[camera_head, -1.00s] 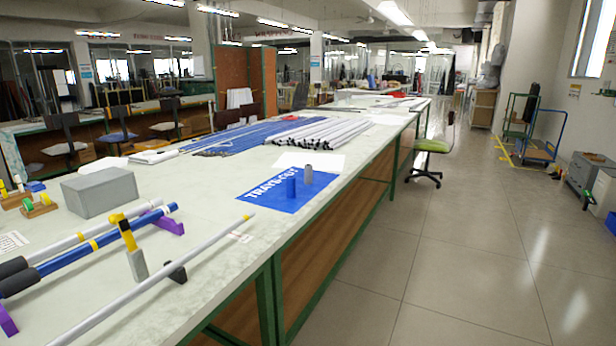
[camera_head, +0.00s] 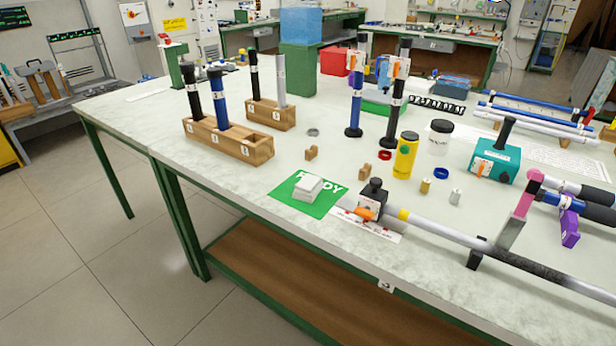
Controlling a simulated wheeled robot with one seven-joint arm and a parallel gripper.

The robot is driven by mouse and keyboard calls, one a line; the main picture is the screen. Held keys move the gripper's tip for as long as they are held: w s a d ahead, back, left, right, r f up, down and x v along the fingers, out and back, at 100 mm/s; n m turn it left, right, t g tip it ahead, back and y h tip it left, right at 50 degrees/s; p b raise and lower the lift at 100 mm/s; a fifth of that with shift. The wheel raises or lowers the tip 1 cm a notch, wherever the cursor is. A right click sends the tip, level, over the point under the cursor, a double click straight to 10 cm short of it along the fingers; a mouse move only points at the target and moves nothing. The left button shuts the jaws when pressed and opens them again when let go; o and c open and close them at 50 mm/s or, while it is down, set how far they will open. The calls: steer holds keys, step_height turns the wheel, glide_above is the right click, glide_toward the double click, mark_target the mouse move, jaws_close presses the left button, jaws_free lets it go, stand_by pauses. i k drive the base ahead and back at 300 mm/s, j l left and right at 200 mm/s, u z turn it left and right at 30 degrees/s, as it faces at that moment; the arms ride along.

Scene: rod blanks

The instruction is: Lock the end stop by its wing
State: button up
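A small black block with a round knob (camera_head: 374,188), which looks like the end stop, stands on a white printed strip near the table's front edge in the head view. An orange wing (camera_head: 364,213) sticks out low on its front side, pointing left. I cannot tell whether the wing is locked. Whether the rod's end touches the block is unclear. My gripper is not in view.
A green mat (camera_head: 326,205) with white pieces lies left of the block. Behind stand a yellow bottle (camera_head: 405,157), a teal block (camera_head: 495,160) and upright posts in clamps. A pink-topped grey upright (camera_head: 519,212) rises beside the rod. Wooden racks (camera_head: 229,143) hold tubes at left.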

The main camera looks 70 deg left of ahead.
mark_target(364, 213)
steer(key=u, duration=1.45)
